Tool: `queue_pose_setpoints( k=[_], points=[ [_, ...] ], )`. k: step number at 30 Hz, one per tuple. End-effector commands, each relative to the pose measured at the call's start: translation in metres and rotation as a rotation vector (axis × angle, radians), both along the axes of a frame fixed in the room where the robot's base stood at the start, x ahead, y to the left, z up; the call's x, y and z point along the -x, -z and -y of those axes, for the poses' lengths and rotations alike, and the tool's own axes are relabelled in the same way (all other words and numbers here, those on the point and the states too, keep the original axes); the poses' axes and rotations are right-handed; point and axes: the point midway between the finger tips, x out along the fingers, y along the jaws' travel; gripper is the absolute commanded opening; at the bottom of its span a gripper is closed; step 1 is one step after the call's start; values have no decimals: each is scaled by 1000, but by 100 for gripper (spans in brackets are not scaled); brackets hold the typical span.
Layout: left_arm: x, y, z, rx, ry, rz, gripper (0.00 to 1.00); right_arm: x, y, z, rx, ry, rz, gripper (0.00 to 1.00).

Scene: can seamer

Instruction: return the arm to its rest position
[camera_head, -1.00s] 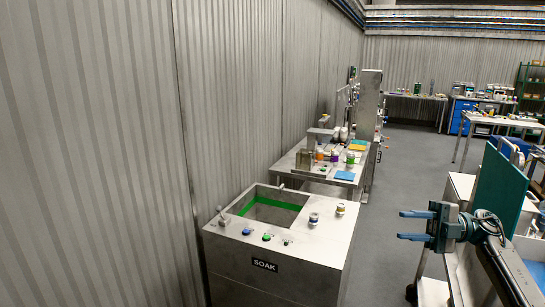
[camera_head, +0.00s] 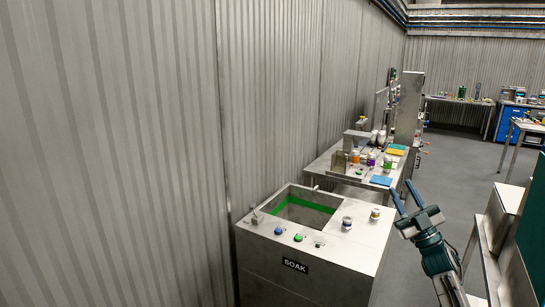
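My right gripper (camera_head: 405,198) is at the right of the head view, with its arm coming up from the lower right. Its two blue fingers point up and are spread apart, with nothing between them. It is in the air to the right of the soak station (camera_head: 300,283), apart from it. My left gripper is not in this view.
The soak station has an open basin with a green band (camera_head: 304,204), buttons and two small jars (camera_head: 347,223) on top. Behind it stands a bench (camera_head: 345,182) with several bottles and a blue pad (camera_head: 381,181). A corrugated wall (camera_head: 130,150) runs along the left. Grey floor lies beyond the gripper.

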Motion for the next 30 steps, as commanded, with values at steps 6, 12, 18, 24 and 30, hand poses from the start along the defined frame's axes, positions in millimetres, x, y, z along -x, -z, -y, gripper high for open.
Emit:
queue_pose_setpoints(
  k=[6,12,18,24,30],
  points=[
    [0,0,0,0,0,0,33,-50,36,61,-146,311,-306,32],
    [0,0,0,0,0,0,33,-71,84,91,-190,465,-582,32],
    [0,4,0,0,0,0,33,-72,161,98,-189,524,-801,32],
    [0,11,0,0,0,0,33,-52,271,94,-187,537,-955,32],
    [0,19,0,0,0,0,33,-5,410,85,-180,553,-1156,32]
  ],
)
